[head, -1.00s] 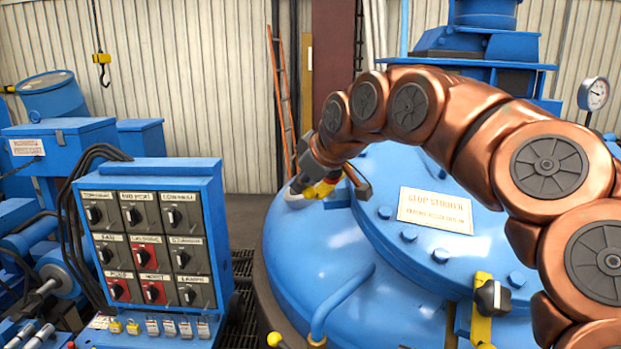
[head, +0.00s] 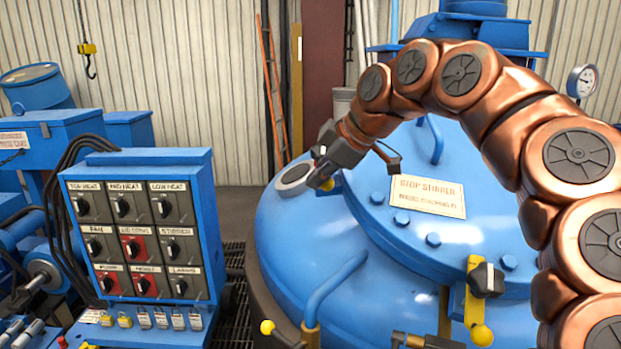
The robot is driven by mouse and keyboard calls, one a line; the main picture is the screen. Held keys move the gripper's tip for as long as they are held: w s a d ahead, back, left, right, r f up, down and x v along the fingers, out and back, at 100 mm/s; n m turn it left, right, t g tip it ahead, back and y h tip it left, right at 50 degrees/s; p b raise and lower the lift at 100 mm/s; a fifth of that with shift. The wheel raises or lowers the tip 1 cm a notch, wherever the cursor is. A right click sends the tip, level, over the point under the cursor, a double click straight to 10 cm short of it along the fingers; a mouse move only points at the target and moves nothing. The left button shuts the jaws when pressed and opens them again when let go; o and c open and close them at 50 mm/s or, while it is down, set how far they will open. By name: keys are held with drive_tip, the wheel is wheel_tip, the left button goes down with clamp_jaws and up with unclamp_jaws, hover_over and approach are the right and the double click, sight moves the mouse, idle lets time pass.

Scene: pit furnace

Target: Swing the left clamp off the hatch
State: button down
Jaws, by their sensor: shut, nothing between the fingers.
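The hatch (head: 400,235) is a blue bolted plate on top of the round blue furnace lid, with a "STOP STIRRER" sign on it. At its far left edge a yellow ball (head: 327,185) shows, probably the left clamp's handle end; the rest of that clamp is hidden behind my gripper. My gripper (head: 318,178) is shut and empty, right at this ball; I cannot tell whether they touch. Another clamp (head: 476,290), yellow with a black knob and a yellow ball, stands at the hatch's near edge.
A grey-rimmed round port (head: 294,176) lies just left of my gripper. A blue pipe handle (head: 335,283) rises from the lid in front. A switch panel (head: 140,235) stands at the left, a gauge (head: 582,81) at the back right. My arm arches over the hatch's right side.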

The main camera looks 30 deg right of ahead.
drive_tip(key=shift+s+d, duration=0.3)
drive_tip(key=shift+d, duration=0.2)
idle(0.4)
drive_tip(key=shift+b, duration=0.3)
drive_tip(key=a, duration=0.4)
drive_tip(key=s+d+r+b, duration=0.1)
drive_tip(key=s+d+r, duration=0.1)
drive_tip(key=r, duration=0.6)
drive_tip(key=shift+s+d+r+b, duration=0.3)
drive_tip(key=shift+s+r+b, duration=0.1)
drive_tip(key=shift+s, duration=0.2)
idle(0.6)
